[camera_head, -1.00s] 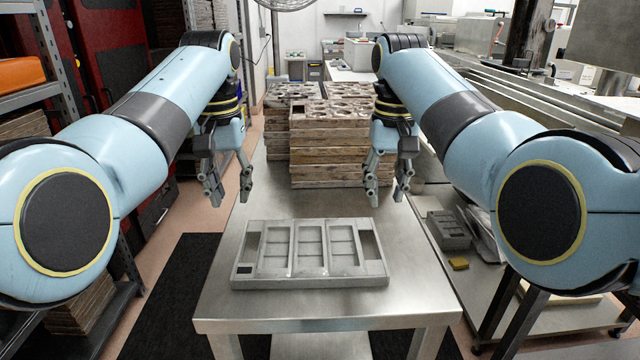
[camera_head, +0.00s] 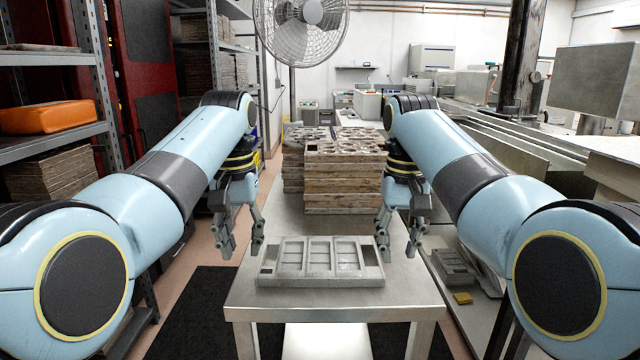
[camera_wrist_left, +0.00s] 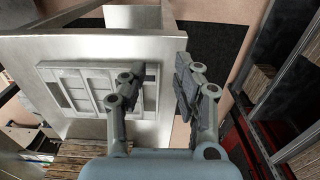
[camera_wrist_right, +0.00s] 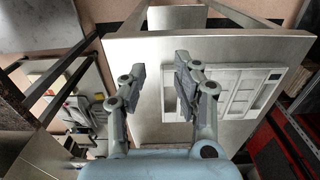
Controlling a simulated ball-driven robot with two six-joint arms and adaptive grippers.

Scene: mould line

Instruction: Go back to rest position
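My left gripper (camera_head: 240,247) is open and empty, hanging at the left edge of the steel table (camera_head: 340,301). My right gripper (camera_head: 398,249) is open and empty, to the right of the grey mould (camera_head: 320,278). The mould is a flat rectangular block with several recesses, lying on the table between and in front of the grippers. Neither gripper visibly touches it. The mould also shows beyond the fingers in the left wrist view (camera_wrist_left: 88,108) and the right wrist view (camera_wrist_right: 238,112).
Stacks of worn mould boards (camera_head: 343,180) stand at the back of the table. A shelf with an orange case (camera_head: 43,118) is at left. A fan (camera_head: 303,25) stands behind. At right is a lower bench with a grey block (camera_head: 453,267) and a yellow piece (camera_head: 463,298).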

